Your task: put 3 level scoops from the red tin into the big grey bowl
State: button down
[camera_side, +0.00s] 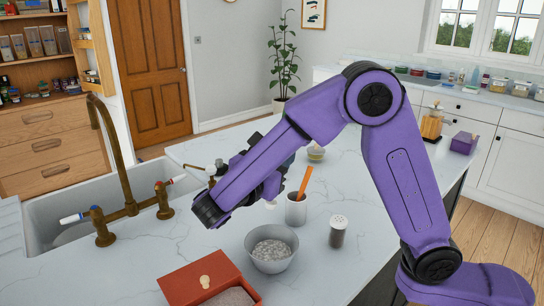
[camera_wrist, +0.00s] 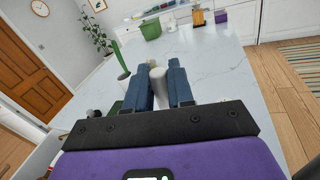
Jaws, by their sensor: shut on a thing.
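The red tin (camera_side: 178,285) stands at the bottom of the side view, with a pale knob on its red top and grey grainy stuff showing at its front right. The grey bowl (camera_side: 286,262) is behind it to the right and has speckled grey grains in it. My gripper (camera_wrist: 164,76) is shut on a white, rounded thing (camera_wrist: 160,92) between its blue-grey fingers in the wrist view. I cannot tell whether it is the scoop; its far end is hidden. In the side view my fingers are mostly hidden behind my purple arm, above the counter beyond the bowl.
A white cup (camera_side: 296,212) with an orange handle in it stands behind the bowl. A shaker (camera_side: 337,235) is to its right. The sink (camera_side: 62,205) with a brass tap (camera_side: 130,208) lies left. A green box (camera_wrist: 151,29) stands farther off.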

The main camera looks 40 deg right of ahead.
jog(key=shift+s+d+f+m, duration=1.25)
jog(key=shift+s+f+m, duration=3.25)
jog(key=shift+m, duration=3.1)
notch_tip(320, 180, down, 8)
jog(key=w+m, duration=0.2)
jog(key=m, duration=0.8)
jog(key=shift+w+a+f, duration=0.15)
jog(key=shift+w+a, duration=0.2)
notch_tip(320, 180, up, 4)
